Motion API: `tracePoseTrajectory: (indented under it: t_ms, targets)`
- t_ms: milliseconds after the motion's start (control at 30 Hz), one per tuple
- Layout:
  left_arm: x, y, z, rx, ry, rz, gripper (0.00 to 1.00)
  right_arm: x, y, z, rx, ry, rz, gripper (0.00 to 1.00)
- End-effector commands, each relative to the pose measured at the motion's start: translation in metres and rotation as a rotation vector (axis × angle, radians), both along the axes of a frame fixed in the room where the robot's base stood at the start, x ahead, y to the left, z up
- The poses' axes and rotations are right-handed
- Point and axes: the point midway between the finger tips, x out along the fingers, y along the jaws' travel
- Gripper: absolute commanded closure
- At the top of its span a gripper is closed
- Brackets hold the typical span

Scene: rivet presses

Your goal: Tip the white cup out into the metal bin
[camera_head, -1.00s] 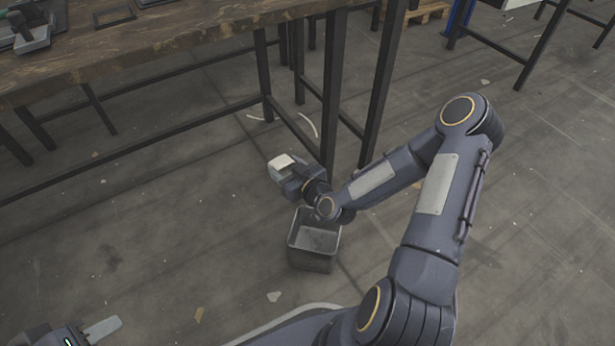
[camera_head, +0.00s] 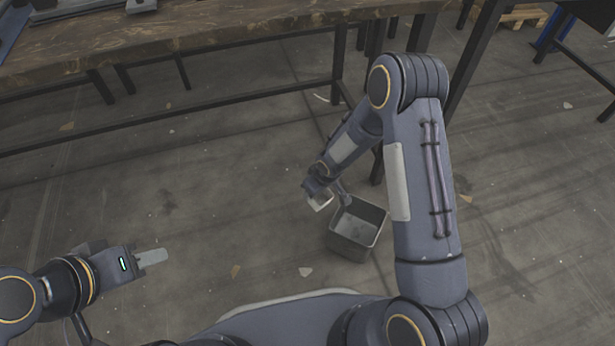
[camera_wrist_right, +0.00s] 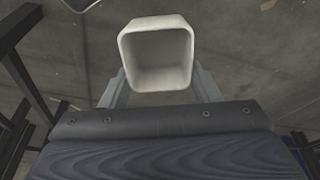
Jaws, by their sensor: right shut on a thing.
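The white cup (camera_head: 321,201) is held low, by the upper-left rim of the metal bin (camera_head: 352,248) in the head view. My right gripper (camera_head: 315,193) is shut on it. In the right wrist view the cup (camera_wrist_right: 157,58) sits between both fingers of my right gripper (camera_wrist_right: 158,85). Its square mouth faces the camera and its inside looks empty. The grey, open-topped bin stands on the floor; the part of its inside that shows looks empty. My left gripper (camera_head: 152,257) is away to the left with nothing seen in it; its finger gap is hidden.
A long wooden workbench (camera_head: 200,38) with dark metal legs runs across the back. Its legs stand close behind the bin and my right arm. A pallet (camera_head: 518,15) lies far right. Open concrete floor surrounds the bin left and right, with small scraps lying about.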

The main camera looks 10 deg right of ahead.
Motion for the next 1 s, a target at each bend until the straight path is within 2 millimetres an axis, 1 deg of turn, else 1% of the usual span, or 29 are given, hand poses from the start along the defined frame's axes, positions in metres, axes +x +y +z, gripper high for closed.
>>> tracePoseTrajectory:
  t_ms: [33,167,300,400,500,600,667,1000]
  targets:
    - [0.0,0.0,0.004,0.0,0.0,0.0,0.64,-0.002,-0.011,0.001,-0.013,0.027,-0.032,0.66]
    - [0.0,0.0,0.009,0.0,0.0,0.0,0.64,-0.009,-0.045,0.004,-0.042,0.107,-0.146,0.66]
    - [0.0,0.0,0.014,0.0,0.0,0.0,0.64,-0.015,-0.081,0.011,-0.06,0.178,-0.255,0.66]
    - [0.0,0.0,0.016,0.0,0.0,0.0,0.64,-0.02,-0.105,0.018,-0.068,0.219,-0.321,0.66]
    - [0.0,0.0,0.018,0.0,0.0,0.0,0.64,-0.024,-0.122,0.024,-0.071,0.25,-0.367,0.66]
    - [0.0,0.0,0.019,0.0,0.0,0.0,0.64,-0.026,-0.132,0.028,-0.073,0.265,-0.393,0.66]
    - [0.0,0.0,0.019,0.0,0.0,0.0,0.64,-0.027,-0.136,0.029,-0.074,0.272,-0.4,0.66]
    - [0.0,0.0,0.019,0.0,0.0,0.0,0.64,-0.027,-0.136,0.031,-0.075,0.274,-0.401,0.66]
